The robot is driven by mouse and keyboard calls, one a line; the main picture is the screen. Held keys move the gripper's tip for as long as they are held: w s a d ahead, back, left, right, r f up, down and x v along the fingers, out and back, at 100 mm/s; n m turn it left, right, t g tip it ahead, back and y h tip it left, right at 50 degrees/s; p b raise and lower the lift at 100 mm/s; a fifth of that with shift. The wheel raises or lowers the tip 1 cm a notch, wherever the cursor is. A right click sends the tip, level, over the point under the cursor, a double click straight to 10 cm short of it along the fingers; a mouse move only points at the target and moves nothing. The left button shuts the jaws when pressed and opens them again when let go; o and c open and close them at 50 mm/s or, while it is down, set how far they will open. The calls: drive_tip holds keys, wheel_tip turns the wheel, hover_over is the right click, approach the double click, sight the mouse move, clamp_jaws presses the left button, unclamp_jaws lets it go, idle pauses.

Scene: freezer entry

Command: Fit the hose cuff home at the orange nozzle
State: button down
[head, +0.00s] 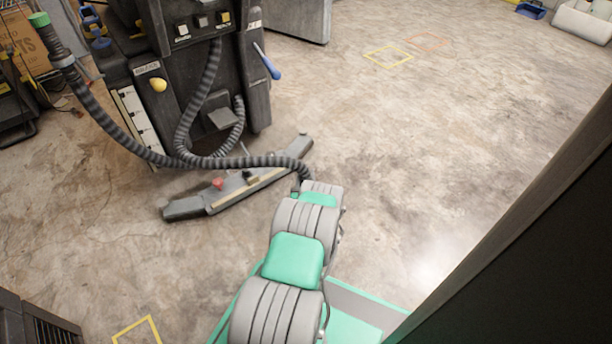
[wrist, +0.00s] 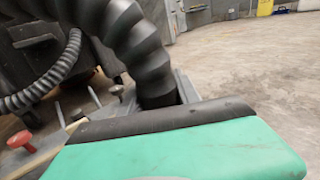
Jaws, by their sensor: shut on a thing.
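A black ribbed hose (head: 128,142) arches from the floor machine down to the end of my arm. Its smooth dark cuff (wrist: 158,92) shows in the wrist view, pointing down behind the green and black body of my gripper (wrist: 165,122). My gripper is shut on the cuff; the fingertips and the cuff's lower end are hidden. I cannot make out an orange nozzle in either view.
The dark floor machine (head: 195,70) stands at upper left, with the squeegee bar on the floor before it. The bar carries a red knob (head: 217,183), also in the wrist view (wrist: 20,140). A dark panel (head: 540,260) fills the lower right. Open concrete floor lies to the right.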

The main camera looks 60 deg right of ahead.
drive_tip(key=shift+f, duration=1.8)
drive_tip(key=shift+f, duration=0.3)
drive_tip(key=shift+f, duration=0.2)
drive_tip(key=c, duration=0.8)
unclamp_jaws()
drive_tip(key=shift+a, duration=0.1)
drive_tip(key=p+v, duration=0.3)
drive_tip(key=v, duration=0.4)
drive_tip(key=shift+s+a+p, duration=0.25)
drive_tip(key=shift+a+p, duration=0.05)
drive_tip(key=shift+p, duration=0.1)
